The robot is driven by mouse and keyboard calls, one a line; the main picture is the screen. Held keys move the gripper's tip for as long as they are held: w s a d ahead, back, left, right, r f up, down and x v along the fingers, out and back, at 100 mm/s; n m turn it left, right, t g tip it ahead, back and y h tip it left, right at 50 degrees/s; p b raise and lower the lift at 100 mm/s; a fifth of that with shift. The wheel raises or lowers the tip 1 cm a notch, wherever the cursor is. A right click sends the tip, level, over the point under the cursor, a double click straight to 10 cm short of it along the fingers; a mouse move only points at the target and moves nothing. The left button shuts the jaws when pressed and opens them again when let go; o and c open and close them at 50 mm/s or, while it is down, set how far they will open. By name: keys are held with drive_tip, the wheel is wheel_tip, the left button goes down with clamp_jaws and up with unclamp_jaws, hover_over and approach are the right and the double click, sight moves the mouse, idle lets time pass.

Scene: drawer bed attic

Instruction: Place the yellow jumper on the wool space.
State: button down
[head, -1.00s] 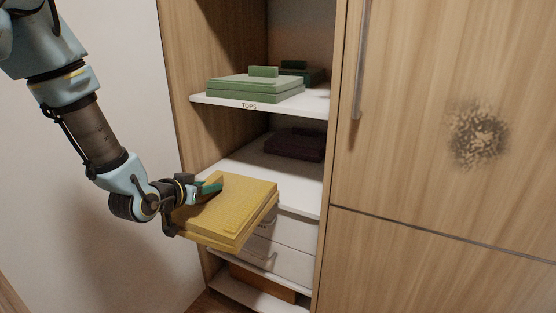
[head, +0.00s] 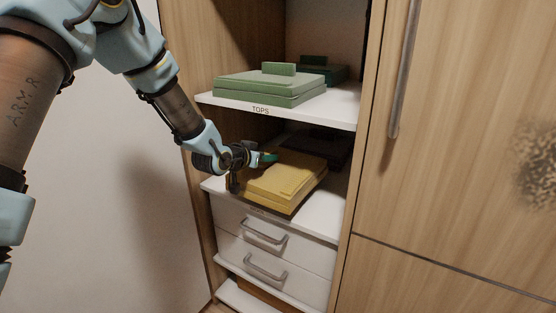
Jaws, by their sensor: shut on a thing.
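The yellow jumper (head: 288,180) is a flat folded block at the middle shelf (head: 318,220), below the shelf labelled TOPS. My gripper (head: 264,160) is shut on its left edge. The jumper lies mostly over the front of the shelf; I cannot tell whether it rests on it or hangs just above. A label on the middle shelf's front edge is mostly shaded and not readable, so the wool space is not clearly marked. A dark folded garment (head: 327,147) sits behind the jumper, partly hidden.
The TOPS shelf (head: 215,99) is close above my gripper and holds green folded garments (head: 270,88). Two white drawers (head: 262,247) are below. The cabinet's left side panel and a closed wooden door (head: 460,140) on the right bound the opening.

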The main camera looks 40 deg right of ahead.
sight(274, 149)
drive_tip(key=d, duration=0.2)
drive_tip(key=w+d, duration=0.1)
drive_tip(key=d, duration=0.3)
drive_tip(key=shift+w, duration=0.25)
wheel_tip(274, 149, down, 4)
drive_tip(key=shift+r, duration=0.25)
drive_tip(key=c, duration=0.6)
unclamp_jaws()
drive_tip(key=shift+a, duration=0.1)
drive_tip(key=shift+c, duration=0.2)
drive_tip(key=v, duration=1)
drive_tip(key=shift+s+a+r, duration=0.1)
drive_tip(key=shift+a, duration=0.2)
drive_tip(key=shift+s+a+r, duration=0.2)
drive_tip(key=shift+a+r, duration=0.05)
drive_tip(key=shift+a, duration=0.35)
